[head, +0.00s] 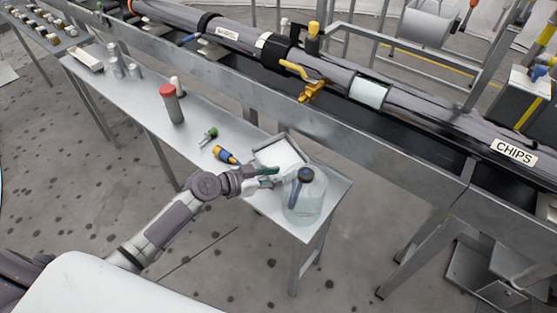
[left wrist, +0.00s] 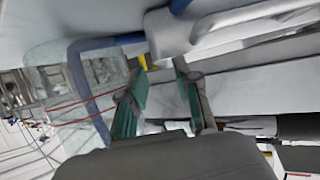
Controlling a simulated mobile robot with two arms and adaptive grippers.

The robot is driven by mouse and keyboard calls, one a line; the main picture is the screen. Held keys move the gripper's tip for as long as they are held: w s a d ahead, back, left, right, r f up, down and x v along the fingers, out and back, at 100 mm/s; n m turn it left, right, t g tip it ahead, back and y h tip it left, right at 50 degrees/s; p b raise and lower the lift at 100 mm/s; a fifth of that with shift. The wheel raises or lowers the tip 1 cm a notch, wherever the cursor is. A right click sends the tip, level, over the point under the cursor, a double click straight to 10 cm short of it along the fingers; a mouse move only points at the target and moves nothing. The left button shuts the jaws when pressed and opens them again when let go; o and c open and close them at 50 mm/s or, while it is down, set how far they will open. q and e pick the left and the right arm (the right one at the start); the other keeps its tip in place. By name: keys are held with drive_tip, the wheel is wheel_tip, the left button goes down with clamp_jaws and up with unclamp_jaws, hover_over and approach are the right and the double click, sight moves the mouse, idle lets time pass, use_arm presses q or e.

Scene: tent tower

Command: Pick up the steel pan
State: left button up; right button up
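A square, shallow steel pan (head: 292,137) with a pale inside lies near the right end of the long metal table (head: 137,98). My left gripper (head: 274,176) is at the pan's near side, between it and a clear jug with a blue handle (head: 303,198). Its fingers hide part of the pan's near edge. In the left wrist view, the two green-padded fingers (left wrist: 160,70) stand apart with a gap between them, and I see nothing clamped there. Whether they touch the pan is unclear. My right gripper is not in view.
The jug stands close right of my left gripper; it also shows in the left wrist view (left wrist: 60,85). A yellow-blue item (head: 226,155), a green item (head: 209,136) and a red-capped cylinder (head: 173,104) are left. A large pipe machine (head: 330,85) runs behind the table.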

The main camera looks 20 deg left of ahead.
use_arm(q)
drive_tip(key=shift+p+x, duration=0.6)
drive_tip(key=shift+x, duration=2.35)
drive_tip(key=shift+s, duration=0.1)
clamp_jaws()
